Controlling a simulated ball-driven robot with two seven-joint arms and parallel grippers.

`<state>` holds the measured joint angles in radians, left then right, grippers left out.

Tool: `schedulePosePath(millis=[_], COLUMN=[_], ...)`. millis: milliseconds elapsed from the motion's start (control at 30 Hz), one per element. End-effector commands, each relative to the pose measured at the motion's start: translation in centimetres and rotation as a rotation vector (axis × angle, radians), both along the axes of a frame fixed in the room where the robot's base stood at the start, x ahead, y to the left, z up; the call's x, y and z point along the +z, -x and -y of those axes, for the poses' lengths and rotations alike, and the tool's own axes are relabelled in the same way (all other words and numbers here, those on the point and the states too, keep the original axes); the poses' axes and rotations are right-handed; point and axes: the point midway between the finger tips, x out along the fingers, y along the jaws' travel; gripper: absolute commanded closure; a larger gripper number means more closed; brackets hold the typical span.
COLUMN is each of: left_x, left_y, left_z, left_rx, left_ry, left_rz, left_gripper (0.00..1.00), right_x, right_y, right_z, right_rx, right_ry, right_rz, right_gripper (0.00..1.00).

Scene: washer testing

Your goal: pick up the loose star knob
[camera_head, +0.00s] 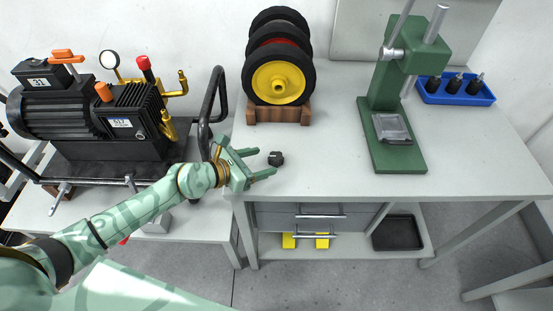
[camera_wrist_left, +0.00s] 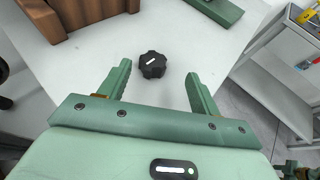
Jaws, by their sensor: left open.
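The star knob (camera_head: 276,158) is small and black with a lobed rim. It lies loose on the grey workbench top (camera_head: 330,165), near the front left. My left gripper (camera_head: 262,163) is open just to the left of the knob, its two green fingers pointing towards it. In the left wrist view the knob (camera_wrist_left: 153,64) sits ahead of the gap between the open fingers (camera_wrist_left: 157,85), with a white mark on its top. Nothing is between the fingers.
A wooden stand (camera_head: 279,115) with several wheels stands behind the knob. A green press (camera_head: 398,145) stands to the right, with a blue tray (camera_head: 456,97) beyond it. A black pump (camera_head: 90,120) is at the left. The bench between knob and press is clear.

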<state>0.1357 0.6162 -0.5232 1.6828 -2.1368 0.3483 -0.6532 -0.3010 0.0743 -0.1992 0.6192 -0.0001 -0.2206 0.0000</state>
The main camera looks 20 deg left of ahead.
Motion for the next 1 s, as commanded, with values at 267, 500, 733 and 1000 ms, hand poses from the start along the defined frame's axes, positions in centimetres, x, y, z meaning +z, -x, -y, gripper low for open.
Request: schedulePosePath(millis=[267,500,733,1000], left_x=[-2.6,-2.7,-2.7,-2.7], left_y=[-3.1,-4.0,-4.0,-4.0], left_z=[1.5,2.2,2.1,2.1], left_rx=[0.001,0.001,0.001,0.001], left_ry=[0.002,0.000,0.000,0.000], left_rz=[-0.002,-0.001,-0.001,0.000], left_gripper=[0.37,0.37,0.70,0.85], right_x=[-2.3,-2.4,-2.4,-2.4], right_y=[0.5,0.4,0.4,0.4], right_z=[-0.3,0.3,0.6,0.6], right_rx=[0.001,0.004,0.004,0.003], right_ry=[-0.004,0.003,0.007,0.007], right_rz=[-0.012,-0.011,-0.010,-0.011], right_gripper=[0.64,0.64,0.64,0.64])
